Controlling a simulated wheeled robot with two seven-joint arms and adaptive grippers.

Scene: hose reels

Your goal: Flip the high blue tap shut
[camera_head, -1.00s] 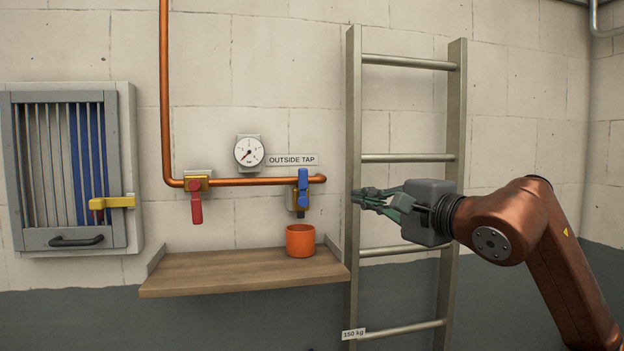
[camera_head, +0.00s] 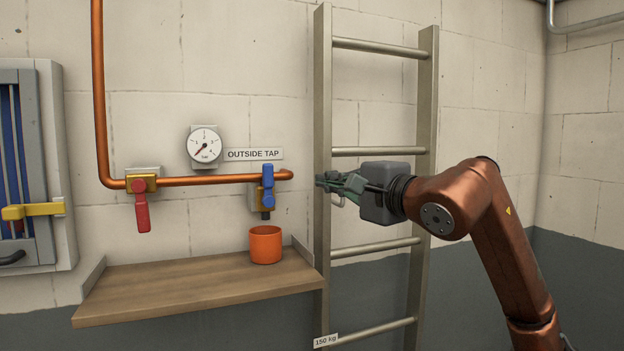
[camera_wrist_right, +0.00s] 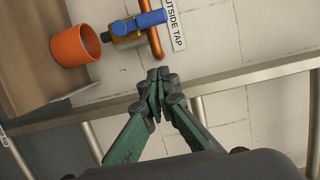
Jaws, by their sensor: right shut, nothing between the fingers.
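The blue tap (camera_head: 268,186) has an upright blue lever on a brass body at the right end of the copper pipe. It also shows in the right wrist view (camera_wrist_right: 151,19), at the top and ahead of the fingers. My right gripper (camera_head: 321,181) is at about the tap's height, to its right and apart from it, in front of the ladder's left rail. Its green fingers are shut and empty, with the tips together in the right wrist view (camera_wrist_right: 158,74). My left gripper is in neither view.
An orange cup (camera_head: 266,246) stands on the wooden shelf (camera_head: 180,287) below the tap. The ladder (camera_head: 427,120) stands close behind my right gripper.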

